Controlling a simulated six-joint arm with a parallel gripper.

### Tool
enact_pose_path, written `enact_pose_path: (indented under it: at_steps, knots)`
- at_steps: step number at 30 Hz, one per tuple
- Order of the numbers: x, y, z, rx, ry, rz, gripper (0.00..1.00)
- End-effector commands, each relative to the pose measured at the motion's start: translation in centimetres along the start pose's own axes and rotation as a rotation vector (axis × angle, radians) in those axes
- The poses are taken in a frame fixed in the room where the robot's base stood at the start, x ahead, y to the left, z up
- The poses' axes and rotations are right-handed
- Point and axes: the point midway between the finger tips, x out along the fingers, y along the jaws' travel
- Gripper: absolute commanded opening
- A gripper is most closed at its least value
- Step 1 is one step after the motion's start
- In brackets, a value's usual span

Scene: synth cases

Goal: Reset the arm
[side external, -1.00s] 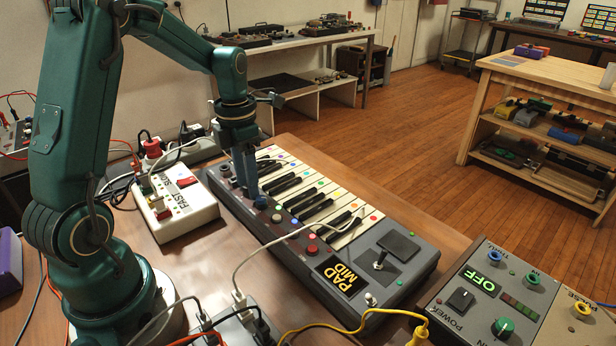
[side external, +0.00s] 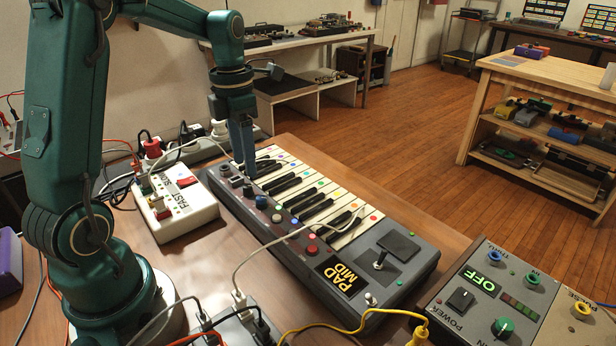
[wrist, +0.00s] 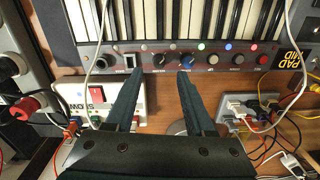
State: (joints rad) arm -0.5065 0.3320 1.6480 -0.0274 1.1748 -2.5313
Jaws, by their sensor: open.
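My gripper (side external: 245,174) points down over the left part of the grey keyboard (side external: 405,262), near its row of knobs. It is open and empty. In the wrist view my gripper (wrist: 157,73) shows two dark fingers spread apart, with the keyboard's control strip (wrist: 140,46) beyond the tips. A blue-tipped knob (wrist: 187,60) appears by the right fingertip, and a black knob (wrist: 159,59) appears between the tips. The fingers look raised above the panel; the exact gap is hard to tell. The keyboard's display (side external: 341,277) reads "PAD MID".
A white switch box (side external: 170,212) with a red switch stands left of the keyboard. A grey box (side external: 497,290) showing "OFF" is at right. A white cable (side external: 262,243) crosses the keyboard; a yellow cable (side external: 330,325) runs in front. Open air lies above the keys.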

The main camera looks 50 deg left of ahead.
Motion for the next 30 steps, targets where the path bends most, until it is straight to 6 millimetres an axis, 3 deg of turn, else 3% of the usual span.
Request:
enact_pose_path:
  at_steps: [4,8,13,18,30]
  knots:
    - [-2.2,-1.7,0.6,0.063,-0.061,0.040,0.54]
    - [-4.7,-4.8,0.0,0.225,-0.133,0.088,0.54]
    - [-6.7,-8.9,-2.3,0.711,-0.211,0.185,0.54]
    - [-7.2,-11.8,-4.8,1.244,-0.243,0.306,0.54]
    - [-5.3,-14.7,-9.1,2.374,-0.132,0.618,0.54]
